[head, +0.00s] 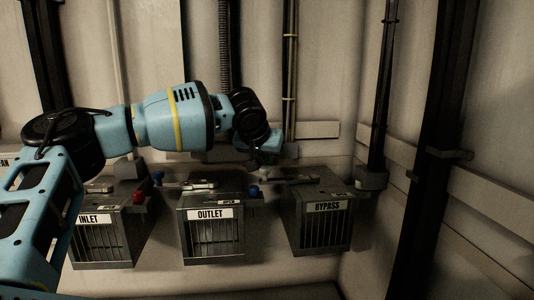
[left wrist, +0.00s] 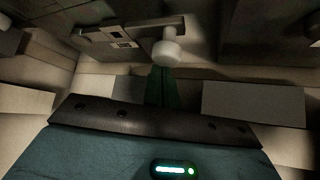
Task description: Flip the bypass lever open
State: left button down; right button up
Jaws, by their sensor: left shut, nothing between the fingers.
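The bypass box (head: 322,241), labelled BYPASS, stands at the right of a row of three grey boxes. Its lever (head: 292,179) lies roughly flat along the top, with its left end close below my left gripper (head: 284,152). In the left wrist view a lever arm with a pale round knob (left wrist: 167,52) shows just beyond the closed fingers (left wrist: 160,86). My left gripper is shut and empty. It looks very close to the knob; I cannot tell whether it touches. My right gripper is not in view.
The outlet box (head: 212,248) with a blue knob (head: 254,191) and the inlet box (head: 100,244) with a red knob (head: 139,197) stand to the left. Vertical pipes (head: 383,90) and a wall rail (head: 318,130) are behind. A dark post (head: 437,150) stands at right.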

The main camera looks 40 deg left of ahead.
pick_arm(q)
jog(key=shift+s, duration=0.1)
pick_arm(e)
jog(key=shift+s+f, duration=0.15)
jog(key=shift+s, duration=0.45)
pick_arm(q)
jog(key=shift+d, duration=0.15)
